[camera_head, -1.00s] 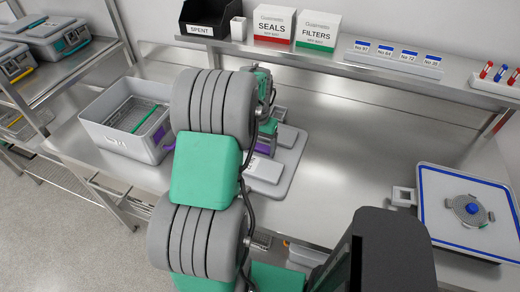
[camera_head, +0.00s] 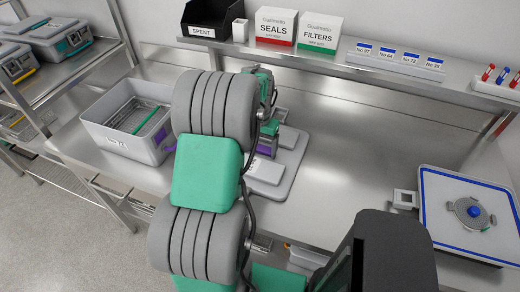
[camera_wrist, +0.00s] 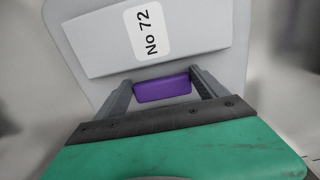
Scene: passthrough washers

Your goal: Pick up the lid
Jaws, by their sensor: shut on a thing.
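The lid (camera_head: 291,172) is a light grey, round-cornered plate with a raised panel, lying at the middle of the steel bench behind my arm. In the wrist view the lid (camera_wrist: 215,65) carries a white "No 72" label and a purple grip piece (camera_wrist: 162,89). My gripper (camera_wrist: 163,88) has one finger on each side of the purple piece and is shut on it. In the head view my arm hides much of the lid and the fingers. I cannot tell whether the lid is lifted clear of the bench.
An open grey container (camera_head: 112,139) labelled No 72, with a mesh basket inside, stands left of my arm. A blue-edged panel (camera_head: 447,237) with a round perforated disc lies at the right. A shelf (camera_head: 330,63) with boxes runs along the back. Bench between is clear.

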